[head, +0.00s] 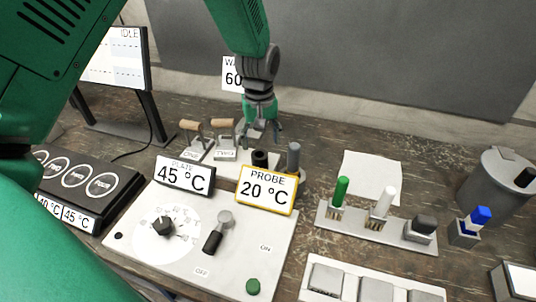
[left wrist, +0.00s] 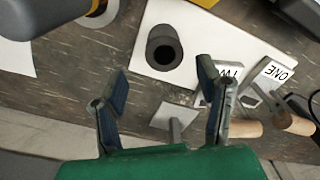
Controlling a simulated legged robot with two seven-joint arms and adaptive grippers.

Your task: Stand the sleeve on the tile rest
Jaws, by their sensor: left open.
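A short black hollow cylinder, which looks like the sleeve (head: 260,158), stands upright on a pale plate behind the PROBE sign. It also shows in the left wrist view (left wrist: 163,47), with its open end facing the camera. My left gripper (head: 262,133) is above and behind it, pointing down. In the left wrist view the fingers of my left gripper (left wrist: 164,80) are apart, with nothing between them, and the sleeve lies beyond the tips. I cannot tell for certain which surface is the tile rest; a flat white square (head: 370,177) lies at the right. My right gripper is not in view.
Wooden-handled levers (head: 222,128) labelled ONE and TWO stand left of the sleeve. A grey post (head: 293,157) is close on its right. The PROBE sign (head: 267,190) stands in front.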

